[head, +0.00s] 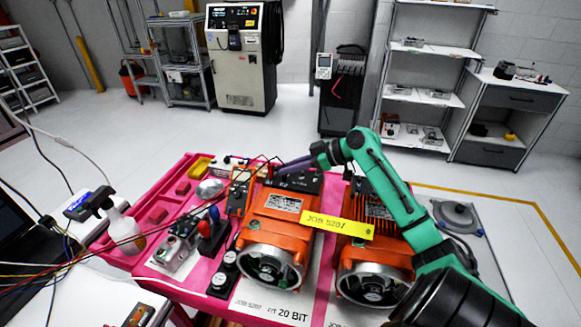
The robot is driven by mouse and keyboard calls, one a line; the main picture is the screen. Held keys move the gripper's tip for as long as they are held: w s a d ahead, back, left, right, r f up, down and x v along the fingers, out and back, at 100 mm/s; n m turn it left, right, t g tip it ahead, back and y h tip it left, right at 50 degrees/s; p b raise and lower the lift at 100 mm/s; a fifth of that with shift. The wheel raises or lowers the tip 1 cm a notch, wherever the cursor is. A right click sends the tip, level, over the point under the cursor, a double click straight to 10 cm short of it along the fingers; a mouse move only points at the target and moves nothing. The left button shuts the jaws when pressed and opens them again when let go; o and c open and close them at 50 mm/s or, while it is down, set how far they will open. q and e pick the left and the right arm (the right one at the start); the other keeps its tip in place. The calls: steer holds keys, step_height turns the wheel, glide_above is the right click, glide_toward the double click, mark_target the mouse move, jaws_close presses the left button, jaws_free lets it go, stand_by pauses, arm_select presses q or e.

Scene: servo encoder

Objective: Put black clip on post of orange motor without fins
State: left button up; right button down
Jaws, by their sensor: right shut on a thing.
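Two orange motors lie side by side on the pink cart. The left motor (283,215) has a smooth housing with a label plate. The right motor (374,250) shows dark fins on its upper part. My right arm, green, reaches in from the lower right. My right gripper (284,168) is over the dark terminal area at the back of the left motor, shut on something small. That is probably the black clip, but it is too small and hidden to make out. The post cannot be told apart there. My left gripper is not in view.
An orange multimeter (240,192) with red and black leads stands left of the left motor. A yellow job tag (337,225) lies across both motors. Red and blue levers (212,230), a spray bottle (121,225) and loose wires crowd the left side.

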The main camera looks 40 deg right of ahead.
steer(key=shift+r, duration=0.1)
stand_by(0.3)
steer(key=c, duration=0.8)
jaws_free()
steer(key=shift+o, duration=0.2)
step_height(320, 180, up, 7)
steer(key=p, duration=0.5)
steer(key=shift+p, duration=0.4)
